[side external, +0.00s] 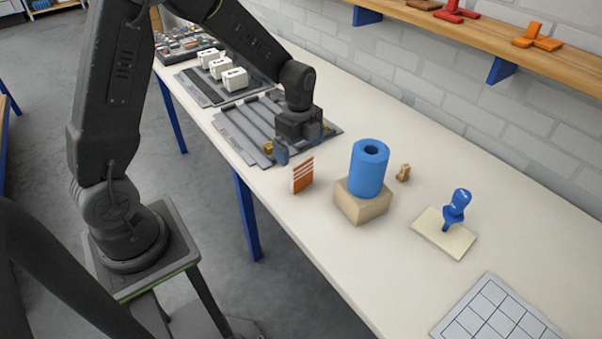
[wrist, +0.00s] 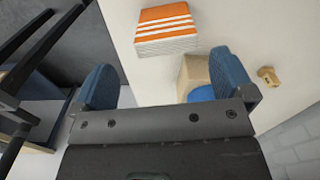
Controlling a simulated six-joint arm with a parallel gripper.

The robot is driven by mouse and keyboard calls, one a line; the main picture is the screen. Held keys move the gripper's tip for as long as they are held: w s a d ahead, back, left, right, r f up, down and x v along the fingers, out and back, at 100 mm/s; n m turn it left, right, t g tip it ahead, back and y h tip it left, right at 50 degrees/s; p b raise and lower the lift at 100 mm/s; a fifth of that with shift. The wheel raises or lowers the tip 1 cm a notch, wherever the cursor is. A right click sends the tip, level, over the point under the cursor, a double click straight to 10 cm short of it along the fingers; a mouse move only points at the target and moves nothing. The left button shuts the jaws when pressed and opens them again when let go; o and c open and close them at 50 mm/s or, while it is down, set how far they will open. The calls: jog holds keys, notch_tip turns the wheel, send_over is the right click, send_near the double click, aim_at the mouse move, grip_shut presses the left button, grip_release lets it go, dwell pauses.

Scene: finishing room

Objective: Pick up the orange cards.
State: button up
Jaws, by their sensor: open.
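The orange cards (side external: 302,175) are a small upright block with orange and white stripes, standing on the white table near its front edge. In the wrist view the cards (wrist: 166,29) show at the top centre, with an orange striped top face and pale layered side, beyond my fingertips. My gripper (side external: 300,147) has blue fingers and is over the table, behind and above the cards in the side view. In the wrist view my gripper (wrist: 168,82) has its two blue fingers wide apart, with nothing between them.
A blue cylinder (side external: 369,168) stands on a beige block (side external: 362,202) right of the cards. Further right are a small tan piece (side external: 403,173) and a blue figure (side external: 456,207) on a pale plate. Bare table lies in front.

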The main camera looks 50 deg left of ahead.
aim_at(301, 159)
jog(key=f, duration=0.7)
jog(key=shift+w+a+f, duration=0.1)
jog(key=shift+w+f, duration=0.2)
jog(key=c, duration=1)
jog(key=shift+o, duration=0.2)
jog(key=shift+r, duration=0.1)
